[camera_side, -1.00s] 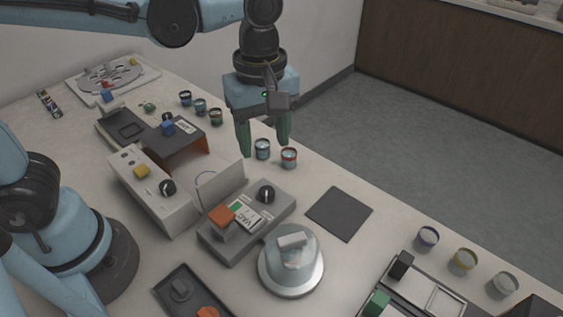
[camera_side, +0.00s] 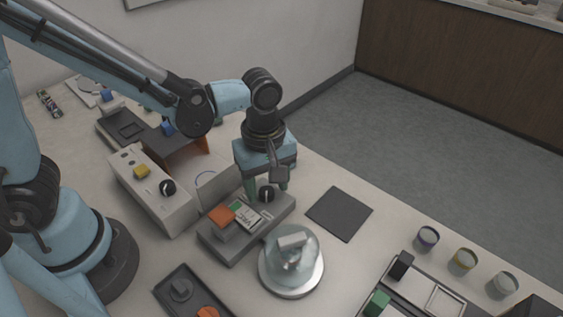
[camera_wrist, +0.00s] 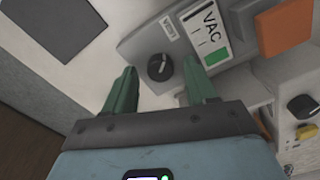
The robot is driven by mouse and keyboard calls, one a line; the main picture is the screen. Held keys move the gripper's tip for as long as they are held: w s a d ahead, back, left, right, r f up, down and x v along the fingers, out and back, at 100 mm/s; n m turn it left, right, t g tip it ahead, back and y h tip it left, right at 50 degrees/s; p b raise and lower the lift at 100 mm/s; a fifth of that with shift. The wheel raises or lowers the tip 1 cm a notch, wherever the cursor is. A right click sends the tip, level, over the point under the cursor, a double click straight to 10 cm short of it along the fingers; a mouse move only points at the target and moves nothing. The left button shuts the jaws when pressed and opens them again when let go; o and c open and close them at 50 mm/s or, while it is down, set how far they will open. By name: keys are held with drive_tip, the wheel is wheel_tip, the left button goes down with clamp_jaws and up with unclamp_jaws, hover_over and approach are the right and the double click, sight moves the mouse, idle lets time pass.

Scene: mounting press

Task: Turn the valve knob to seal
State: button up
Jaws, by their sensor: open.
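The black valve knob (camera_side: 266,194) with a white mark stands on the grey vacuum unit (camera_side: 226,248), beside the VAC label and the orange block. The knob also shows in the wrist view (camera_wrist: 160,67), just beyond the fingertips and a little left of the gap's middle. My gripper (camera_side: 267,190) is open, with green fingers pointing down at the knob. In the wrist view the fingertips (camera_wrist: 160,75) stand on either side of the knob, and nothing is held. The side view does not clearly show whether the fingers touch the knob.
A clear dome (camera_side: 291,258) on a round metal base stands in front of the unit. A dark square mat (camera_side: 339,213) lies to the right. A white box (camera_side: 152,190) with another black knob stands to the left. Several small jars line the right edge.

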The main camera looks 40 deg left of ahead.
drive_tip(key=shift+f, duration=0.3)
drive_tip(key=shift+c, duration=0.2)
drive_tip(key=c, duration=1)
